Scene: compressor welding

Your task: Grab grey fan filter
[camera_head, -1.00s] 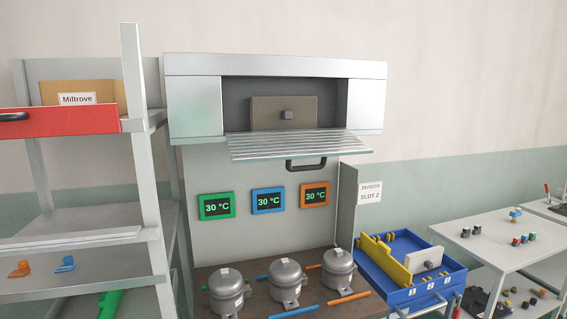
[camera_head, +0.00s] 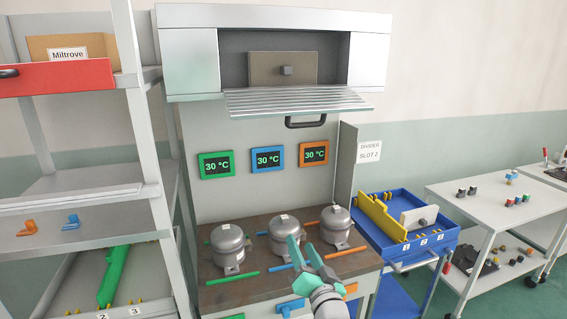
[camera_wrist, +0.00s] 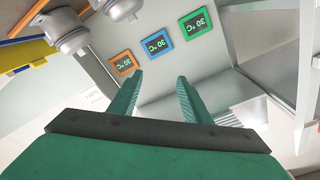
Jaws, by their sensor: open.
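The grey fan filter is most likely the brownish-grey square panel (camera_head: 282,69) with a small grey knob, upright in the open recess of the hood above the bench. My gripper (camera_head: 299,252) is in the lower middle of the head view, in front of the compressors, with its green fingers apart and nothing between them. It is well below and in front of the panel. In the wrist view my gripper (camera_wrist: 160,88) also shows open and empty, facing the temperature displays. The panel is not clearly visible in the wrist view.
Several grey compressors (camera_head: 229,248) stand on the brown bench (camera_head: 218,292). The hood's slatted flap (camera_head: 296,101) and black handle (camera_head: 305,122) jut out below the recess. A blue bin (camera_head: 393,250) with yellow dividers is right. A shelf rack (camera_head: 137,120) stands left.

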